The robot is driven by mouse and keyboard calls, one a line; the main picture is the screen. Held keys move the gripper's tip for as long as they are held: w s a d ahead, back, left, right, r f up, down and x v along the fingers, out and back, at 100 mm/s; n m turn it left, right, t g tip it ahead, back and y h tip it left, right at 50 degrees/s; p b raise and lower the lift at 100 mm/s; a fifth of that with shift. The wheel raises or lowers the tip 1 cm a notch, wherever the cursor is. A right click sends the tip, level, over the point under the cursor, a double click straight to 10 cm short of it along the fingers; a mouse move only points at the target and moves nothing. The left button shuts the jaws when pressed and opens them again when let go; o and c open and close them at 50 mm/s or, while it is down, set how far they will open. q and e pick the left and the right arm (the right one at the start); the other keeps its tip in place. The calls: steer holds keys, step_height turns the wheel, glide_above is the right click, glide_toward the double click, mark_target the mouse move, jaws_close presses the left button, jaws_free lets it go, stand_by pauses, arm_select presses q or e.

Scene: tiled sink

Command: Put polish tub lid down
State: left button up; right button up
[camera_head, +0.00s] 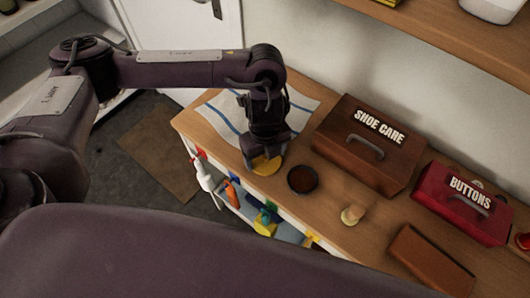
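The polish tub lid (267,168) is a round, yellow-gold disc over the left part of the wooden counter, near its front edge. My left gripper (265,158) points down with its fingers at either side of the lid and looks shut on it. I cannot tell whether the lid touches the counter. The open polish tub (302,180), round with dark brown contents, stands on the counter just to the right of the lid. My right gripper is not in view.
A white cloth with blue stripes (228,118) lies behind the gripper. A brown SHOE CARE box (352,160), a red BUTTONS box (455,207), a small wooden-knobbed item (352,214) and a brown block (430,260) stand to the right. Several items fill the shelf below (285,230).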

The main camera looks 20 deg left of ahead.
arm_select(q)
steer(key=o, duration=0.4)
steer(key=shift+o, duration=0.2)
steer(key=shift+r, duration=0.25)
step_height(320, 180, up, 12)
steer(key=shift+p, duration=0.45)
steer(key=shift+f, duration=0.1)
